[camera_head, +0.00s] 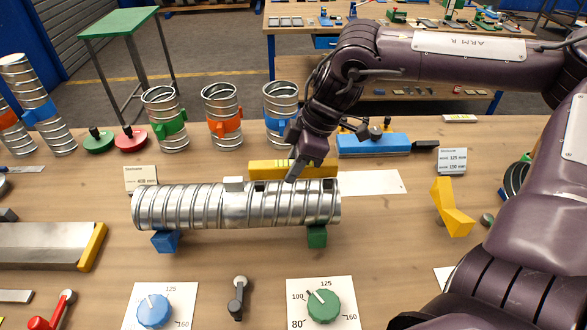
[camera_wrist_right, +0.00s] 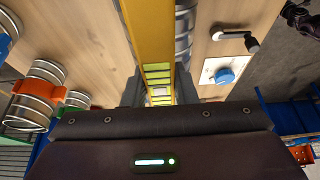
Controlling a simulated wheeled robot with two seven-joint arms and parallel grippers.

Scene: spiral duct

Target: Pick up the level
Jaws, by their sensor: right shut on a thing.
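The level is a yellow bar (camera_head: 262,168) just behind the spiral duct in the head view. In the right wrist view the level (camera_wrist_right: 152,32) runs lengthwise between my fingers, with yellow-green windows along it. My right gripper (camera_head: 293,172) reaches down onto the level from behind and is shut on it; its fingers also show in the right wrist view (camera_wrist_right: 158,92). I cannot tell whether the level touches the table. The silver spiral duct (camera_head: 212,205) lies on a blue block (camera_head: 166,241) and a green block (camera_head: 317,236). My left gripper is not in view.
A white sheet (camera_head: 385,183) lies right of the level. A blue tool (camera_head: 372,144) and several upright duct pieces, one with an orange band (camera_head: 222,125), stand behind. A yellow angled piece (camera_head: 451,208) stands at right. Dial cards, one with a green knob (camera_head: 323,306), lie in front.

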